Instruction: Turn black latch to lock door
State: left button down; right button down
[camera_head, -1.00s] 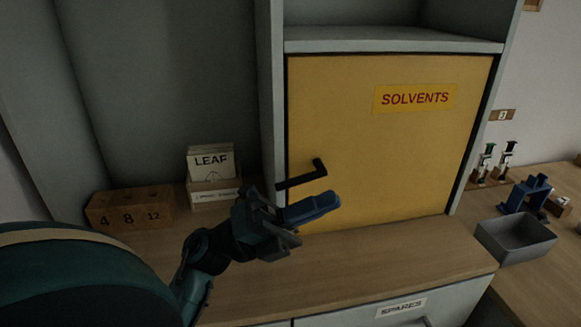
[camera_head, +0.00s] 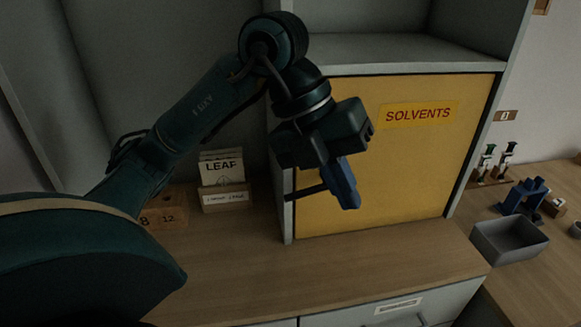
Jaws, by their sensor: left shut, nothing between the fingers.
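The yellow door (camera_head: 408,172) with the SOLVENTS label is flush in its grey frame and looks shut. The black latch (camera_head: 306,191) is at the door's left edge. Only its left part shows, running roughly level across the frame edge; its knob end is hidden behind my left gripper. My left gripper (camera_head: 348,203) is shut, with its blue fingers pointing down in front of the door beside the latch. I cannot tell whether they touch it. My right gripper is not in view.
A LEAF card box (camera_head: 224,197) and a wooden number block (camera_head: 165,212) stand left of the cabinet. The wooden counter (camera_head: 380,260) in front of the door is clear. A grey bin (camera_head: 507,241) and a blue stand (camera_head: 524,196) are at the right.

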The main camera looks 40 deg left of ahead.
pick_arm(q)
jog(key=a+r+n+t+y+p, duration=0.1)
jog(key=a+r+n+y, duration=0.2)
jog(key=a, duration=0.2)
jog(key=a+r+n+t+y, duration=0.1)
jog(key=a+r+n+y, duration=0.1)
jog(key=a+n, duration=0.3)
jog(key=b, duration=0.2)
send_near(300, 192)
jog(key=shift+m+y, duration=0.3)
jog(key=x, duration=0.5)
jog(key=shift+d+f, duration=0.25)
jog(key=shift+f, duration=0.05)
jog(key=shift+w+f+p, duration=0.25)
jog(key=shift+f+p, duration=0.05)
jog(key=shift+f, duration=0.3)
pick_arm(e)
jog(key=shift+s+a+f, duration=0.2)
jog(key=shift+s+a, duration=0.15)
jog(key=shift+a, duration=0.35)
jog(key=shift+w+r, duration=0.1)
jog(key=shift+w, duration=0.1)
